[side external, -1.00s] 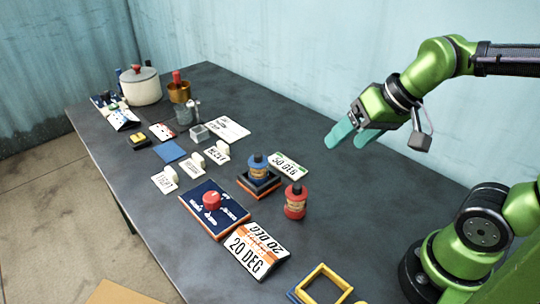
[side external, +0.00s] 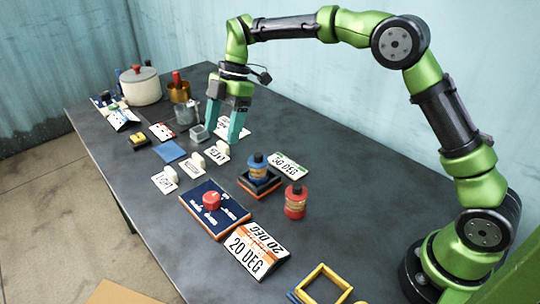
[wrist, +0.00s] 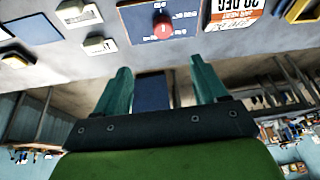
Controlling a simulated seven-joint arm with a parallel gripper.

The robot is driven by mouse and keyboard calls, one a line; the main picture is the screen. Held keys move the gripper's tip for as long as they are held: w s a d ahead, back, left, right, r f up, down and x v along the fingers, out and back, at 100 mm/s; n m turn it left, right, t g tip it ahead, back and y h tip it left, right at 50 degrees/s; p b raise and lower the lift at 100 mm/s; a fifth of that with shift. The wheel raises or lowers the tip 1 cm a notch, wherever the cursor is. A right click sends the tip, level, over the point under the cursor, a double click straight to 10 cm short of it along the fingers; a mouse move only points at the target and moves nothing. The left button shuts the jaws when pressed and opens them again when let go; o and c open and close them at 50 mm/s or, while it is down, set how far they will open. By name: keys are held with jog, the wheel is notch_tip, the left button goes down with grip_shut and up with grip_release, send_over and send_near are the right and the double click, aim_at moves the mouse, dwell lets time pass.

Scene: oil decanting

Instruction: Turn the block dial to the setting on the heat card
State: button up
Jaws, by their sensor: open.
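The block dial is a dark blue plate (side external: 232,224) with an orange edge, white markings and a red knob (side external: 211,200), at the front middle of the table. The knob also shows at the top of the wrist view (wrist: 162,28). The knob's exact setting is too small to read. An orange and white card reading 20 DEG (side external: 258,250) stands to the right of the dial plate; it is partly cut off in the wrist view (wrist: 232,12). My gripper (side external: 222,133) is open and empty, pointing down over the table behind the dial, apart from it.
A blue bottle (side external: 257,168) on a small block, a red bottle (side external: 295,203) and a 50 DEG card (side external: 288,166) stand right of my gripper. Several white labelled holders (side external: 165,180) line the left of the dial. A pot (side external: 140,86) is at the far left. The right rear table is clear.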

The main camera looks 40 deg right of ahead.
jog(key=n, duration=0.1)
send_near(211, 196)
jog(key=x, duration=0.8)
jog(key=shift+a+f, duration=0.1)
jog(key=shift+f, duration=0.3)
jog(key=c, duration=1.1)
jog(key=shift+o, duration=0.2)
